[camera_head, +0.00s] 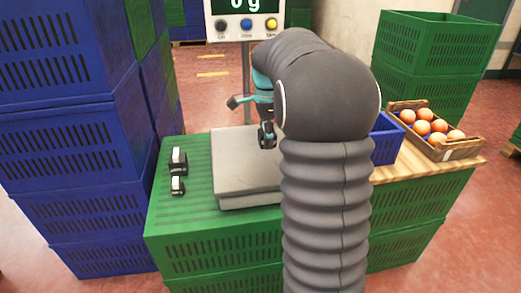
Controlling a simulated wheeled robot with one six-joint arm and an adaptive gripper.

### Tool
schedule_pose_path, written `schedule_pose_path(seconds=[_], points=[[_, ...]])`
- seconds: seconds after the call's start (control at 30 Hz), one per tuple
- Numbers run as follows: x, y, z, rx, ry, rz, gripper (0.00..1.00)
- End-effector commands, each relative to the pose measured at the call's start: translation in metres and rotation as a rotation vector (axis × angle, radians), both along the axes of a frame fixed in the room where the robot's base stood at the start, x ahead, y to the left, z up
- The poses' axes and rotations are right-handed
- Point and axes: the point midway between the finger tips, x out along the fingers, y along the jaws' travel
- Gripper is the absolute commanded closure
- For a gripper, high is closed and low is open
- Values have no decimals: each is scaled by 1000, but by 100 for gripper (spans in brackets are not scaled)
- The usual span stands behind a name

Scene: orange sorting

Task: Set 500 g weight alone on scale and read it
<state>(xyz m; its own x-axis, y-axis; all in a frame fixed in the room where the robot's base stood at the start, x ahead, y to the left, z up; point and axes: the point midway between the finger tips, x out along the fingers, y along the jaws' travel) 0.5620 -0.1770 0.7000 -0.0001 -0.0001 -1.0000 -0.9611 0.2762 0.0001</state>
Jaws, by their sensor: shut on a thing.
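My gripper (267,135) points down over the grey plate of the scale (235,180). It is shut on a small dark thing, which looks like a weight; the jaws mostly hide it and no marking on it is readable. I cannot tell whether it touches the plate. The scale's display (243,6), cut off by the top edge, reads 0 g. Two dark weights with pale labels, a larger one (177,160) and a smaller one (177,185), stand left of the scale. My arm hides the plate's right side.
The scale and weights rest on green crates (200,247). Tall blue crate stacks (70,150) stand close on the left. On the right are a blue bin (386,140), partly behind my arm, and a wooden crate (455,152) of oranges. Green crates (435,50) stand behind.

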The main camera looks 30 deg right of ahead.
Motion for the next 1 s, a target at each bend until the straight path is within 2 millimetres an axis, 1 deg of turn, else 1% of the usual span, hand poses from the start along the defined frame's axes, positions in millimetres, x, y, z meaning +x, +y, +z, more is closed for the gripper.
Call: schedule_pose_path(seconds=[0.03, 0.1, 0.27, 0.33, 0.5, 0.6, 0.97, 1.0], points=[[4, 6, -3, 0, 0, 2, 100], [8, 10, -7, 0, 0, 2, 100], [11, 13, -11, -1, -2, 0, 100], [11, 13, -16, 0, -1, -1, 100], [10, 13, -39, 0, 1, -1, 100], [10, 13, -49, 0, 0, 0, 100], [11, 13, -52, -1, -2, 0, 100], [10, 13, -53, 0, 0, 0, 48]])
